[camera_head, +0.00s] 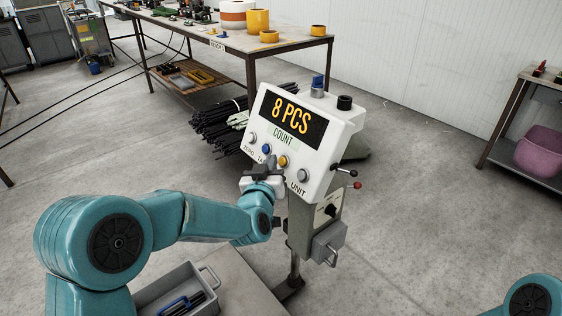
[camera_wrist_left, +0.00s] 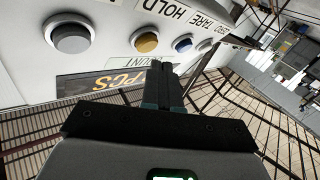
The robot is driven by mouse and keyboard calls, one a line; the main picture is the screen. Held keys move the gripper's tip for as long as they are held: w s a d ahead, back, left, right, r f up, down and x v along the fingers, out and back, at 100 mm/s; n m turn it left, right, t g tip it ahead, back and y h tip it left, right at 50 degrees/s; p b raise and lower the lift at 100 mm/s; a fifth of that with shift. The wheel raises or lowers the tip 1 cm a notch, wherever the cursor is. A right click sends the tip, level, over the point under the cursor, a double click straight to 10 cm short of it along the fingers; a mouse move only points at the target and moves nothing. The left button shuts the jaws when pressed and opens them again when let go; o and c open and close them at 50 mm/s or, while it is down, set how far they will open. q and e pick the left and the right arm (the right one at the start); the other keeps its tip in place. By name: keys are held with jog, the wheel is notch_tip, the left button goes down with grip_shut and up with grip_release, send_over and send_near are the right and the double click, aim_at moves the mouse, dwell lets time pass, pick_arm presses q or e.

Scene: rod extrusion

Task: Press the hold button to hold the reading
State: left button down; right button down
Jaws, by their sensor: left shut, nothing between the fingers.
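The counting box (camera_head: 318,162) is a white slanted panel on a post, with a dark display (camera_head: 291,116) reading "8 PCS" over "COUNT". Below is a row of buttons. The yellow hold button (camera_head: 283,161) sits between the blue tare button (camera_head: 266,149) and the grey unit button (camera_head: 303,176). My left gripper (camera_head: 270,163) is shut and empty in front of the panel, covering the label under the yellow button. In the left wrist view its fingertips (camera_wrist_left: 160,70) lie close to the yellow button (camera_wrist_left: 145,43); contact cannot be told. My right gripper is out of view.
The grey zero button (camera_head: 251,137) is at the row's left end. Knobs (camera_head: 344,102) top the box, and small levers (camera_head: 346,171) project from its right side. Black rods (camera_head: 215,125) lie behind it. A grey bin (camera_head: 180,285) stands in front, at lower left.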

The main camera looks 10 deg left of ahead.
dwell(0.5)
pick_arm(q)
jog(key=shift+w+d+f+b, duration=0.2)
jog(key=shift+w+b, duration=0.15)
jog(key=shift+w+d+f, duration=0.2)
jog(key=shift+w+d, duration=0.15)
dwell(0.8)
dwell(0.3)
jog(key=shift+s+a+r+b, duration=0.35)
jog(key=shift+s+a+b, duration=0.15)
jog(key=shift+s, duration=0.2)
jog(key=shift+a, duration=0.1)
